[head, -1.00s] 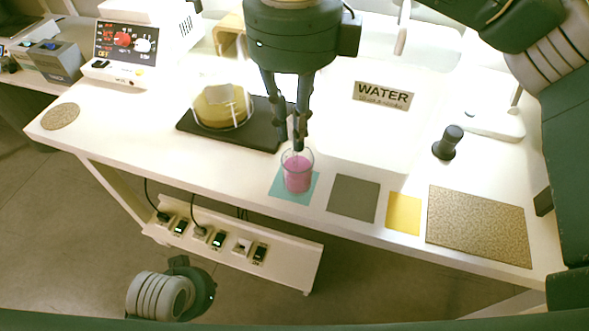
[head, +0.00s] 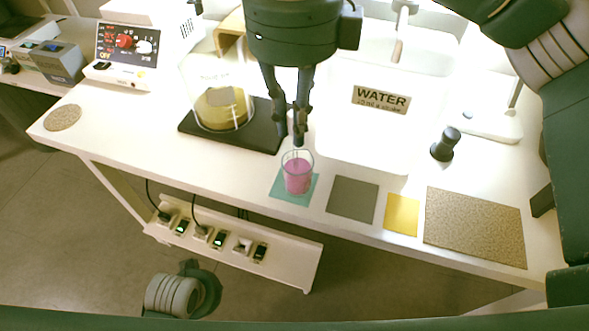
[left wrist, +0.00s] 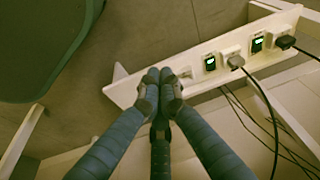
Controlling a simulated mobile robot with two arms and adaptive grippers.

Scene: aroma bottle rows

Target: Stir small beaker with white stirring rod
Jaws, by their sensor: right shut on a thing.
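A small clear beaker (head: 297,179) with pink liquid stands upright on a teal mat (head: 318,192) near the table's front edge. My right gripper (head: 291,141) is just above the beaker, pointing down, shut on the thin stirring rod (head: 295,158). The rod's lower part is inside the beaker; its upper part is hidden between the fingers. I cannot tell whether the rod touches the glass. My left gripper (left wrist: 161,84) is low in front of the table, its fingertips together with nothing seen between them.
A black base (head: 257,137) with a clear cover over a yellow round thing stands left of the beaker. A white WATER box (head: 362,133) is behind right. Grey (head: 353,198) and yellow (head: 402,214) mats lie to the right. A power-strip shelf (head: 285,265) is below.

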